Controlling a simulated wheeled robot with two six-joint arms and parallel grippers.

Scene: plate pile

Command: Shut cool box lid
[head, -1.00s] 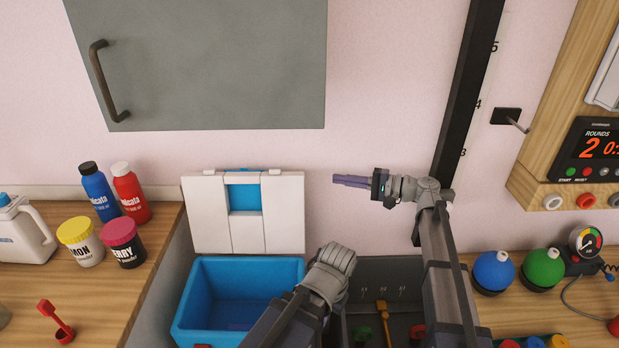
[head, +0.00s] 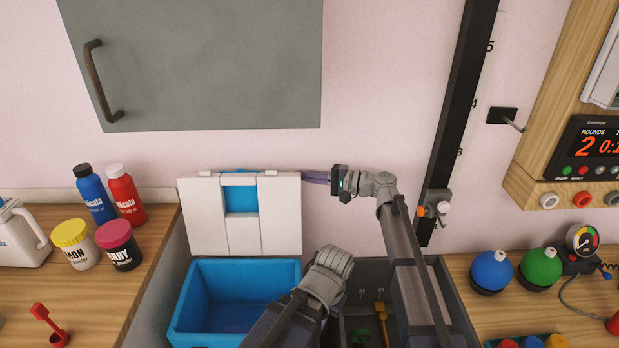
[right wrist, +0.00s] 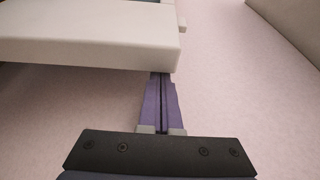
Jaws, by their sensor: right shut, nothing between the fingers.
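The blue cool box (head: 190,318) stands open below the wall, between the two counters. Its white lid (head: 204,225), with a blue recessed panel, is raised upright at the back of the box. My right gripper (head: 308,178) is shut and empty, its purple fingers pointing left at the lid's upper right edge. In the right wrist view the shut fingers (right wrist: 160,85) reach the edge of the white lid (right wrist: 90,52), and their tips are partly hidden by it. Whether they touch it I cannot tell. My left arm crosses the box's right side; its gripper is not visible.
A grey bin (head: 455,300) with tools is right of the cool box. Bottles (head: 126,195) and tubs (head: 118,245) stand on the left counter (head: 75,300). Blue (head: 492,270) and green (head: 540,266) round objects sit on the right counter. A grey cabinet (head: 210,70) hangs above.

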